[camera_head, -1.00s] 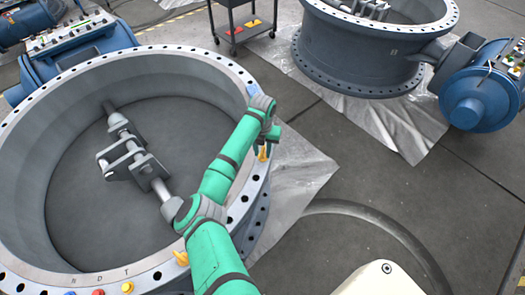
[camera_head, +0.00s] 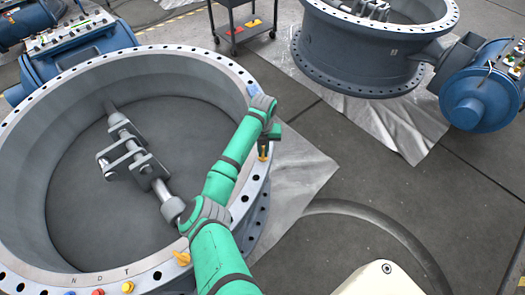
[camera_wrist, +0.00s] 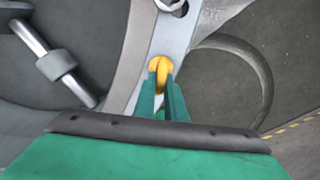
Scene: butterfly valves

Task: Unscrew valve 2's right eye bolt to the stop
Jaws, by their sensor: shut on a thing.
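A large grey ring-shaped valve (camera_head: 210,72) fills the left of the head view. On its right flange, a yellow eye bolt (camera_head: 264,153) stands just below my gripper (camera_head: 266,143). In the wrist view, the same eye bolt (camera_wrist: 160,68) shows between the green fingertips of my gripper (camera_wrist: 161,84), which are shut on its ring. The bolt's shank and the hole under it are hidden. A second yellow eye bolt (camera_head: 182,258) sits on the flange nearer to me, beside my forearm. I cannot read a number on this valve.
A grey shaft with a clamp (camera_head: 140,165) crosses the valve's opening. Coloured caps (camera_head: 98,292) line the front flange. Another valve (camera_head: 360,55) with a blue actuator (camera_head: 480,98) stands at upper right on foil. A dark cart (camera_head: 245,20) stands behind. The floor at right is mostly clear.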

